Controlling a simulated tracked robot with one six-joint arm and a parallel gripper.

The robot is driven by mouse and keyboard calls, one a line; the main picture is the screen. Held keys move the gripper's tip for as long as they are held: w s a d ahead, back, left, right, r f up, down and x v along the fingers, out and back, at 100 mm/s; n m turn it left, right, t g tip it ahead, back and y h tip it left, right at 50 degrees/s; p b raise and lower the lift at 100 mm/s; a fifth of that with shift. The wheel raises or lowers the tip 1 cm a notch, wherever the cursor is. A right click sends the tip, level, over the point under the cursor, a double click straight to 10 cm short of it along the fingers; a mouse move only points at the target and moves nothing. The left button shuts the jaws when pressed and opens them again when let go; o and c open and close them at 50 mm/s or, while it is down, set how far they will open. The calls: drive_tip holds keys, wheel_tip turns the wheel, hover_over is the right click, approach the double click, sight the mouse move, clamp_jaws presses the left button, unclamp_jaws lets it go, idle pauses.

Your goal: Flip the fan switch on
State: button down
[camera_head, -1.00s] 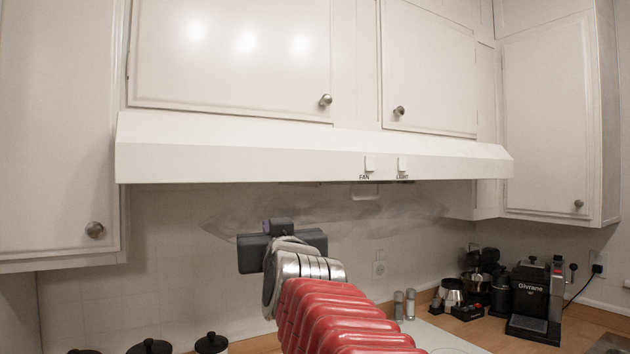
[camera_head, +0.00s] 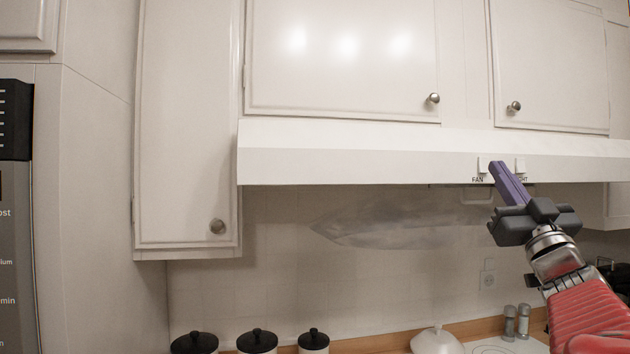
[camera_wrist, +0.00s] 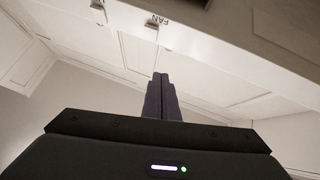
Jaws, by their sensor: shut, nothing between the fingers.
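The white fan switch (camera_head: 483,165) sits on the front of the white range hood (camera_head: 350,158), above the FAN label. The light switch (camera_head: 520,165) is to its right, with its label partly hidden by my fingers. My gripper (camera_head: 494,165) has its purple fingers shut together and empty, pointing up at the hood. In the head view, the tips appear just right of the fan switch, between the two switches. In the wrist view, the fingertips (camera_wrist: 160,77) appear below the fan switch (camera_wrist: 152,32), with a visible gap. Contact is not seen.
White cabinets (camera_head: 340,60) with round knobs are above the hood, and a tall one (camera_head: 188,130) is at its left. Dark-lidded canisters (camera_head: 257,341) and shakers (camera_head: 516,322) stand on the counter below. The space under the hood is free.

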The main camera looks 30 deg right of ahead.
drive_tip(key=s+d+f+n+t+y, duration=0.1)
drive_tip(key=s+d+f+y, duration=0.3)
drive_tip(key=s+f+y, duration=0.1)
drive_tip(key=shift+s+f+n, duration=0.4)
drive_tip(key=shift+s+f, duration=0.15)
drive_tip(key=shift+f, duration=0.25)
approach(485, 168)
wheel_tip(485, 168, up, 4)
drive_tip(key=shift+w+d+f, duration=0.1)
drive_tip(key=shift+w+d, duration=0.1)
drive_tip(key=shift+w, duration=0.5)
drive_tip(key=shift+w+d, duration=0.15)
drive_tip(key=shift+w, duration=0.55)
drive_tip(key=shift+w+d+f, duration=0.1)
drive_tip(key=shift+w+d, duration=0.1)
drive_tip(key=shift+w, duration=0.5)
